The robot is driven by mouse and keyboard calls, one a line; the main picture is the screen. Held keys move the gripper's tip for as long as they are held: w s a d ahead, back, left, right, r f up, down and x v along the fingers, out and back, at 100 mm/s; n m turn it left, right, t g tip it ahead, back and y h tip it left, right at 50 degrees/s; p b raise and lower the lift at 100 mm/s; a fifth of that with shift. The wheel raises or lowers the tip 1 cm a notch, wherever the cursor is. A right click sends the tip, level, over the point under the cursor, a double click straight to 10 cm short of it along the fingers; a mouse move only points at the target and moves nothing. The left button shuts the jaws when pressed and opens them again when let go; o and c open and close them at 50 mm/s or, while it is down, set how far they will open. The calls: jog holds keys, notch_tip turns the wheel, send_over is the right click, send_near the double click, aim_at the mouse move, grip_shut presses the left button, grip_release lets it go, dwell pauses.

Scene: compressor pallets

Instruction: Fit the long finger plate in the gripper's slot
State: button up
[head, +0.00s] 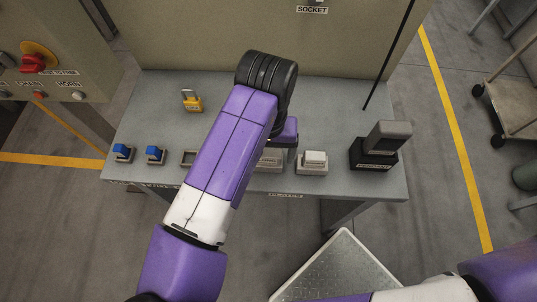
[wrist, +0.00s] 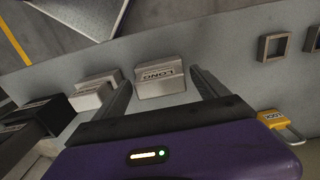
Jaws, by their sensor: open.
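A pale block labelled LONG (wrist: 160,80) sits on the grey bench in the wrist view, and its label faces my gripper. My gripper (wrist: 161,77) is open, with one dark finger on each side of this block. I see no clear contact between the fingers and the block. In the head view the pale holder (head: 271,159) is partly hidden by my arm. The purple hand (head: 286,132) is over the bench there, and its fingers are mostly hidden. I cannot tell the long finger plate apart from its holder.
A white-topped block (head: 313,160) and a black holder with a grey block (head: 381,148) stand to the right. The back right of the bench (head: 335,105) is clear.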

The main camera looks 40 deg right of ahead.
aim_at(268, 153)
grip_shut()
jog(key=shift+r+p, duration=2.65)
jog(key=shift+r, duration=0.4)
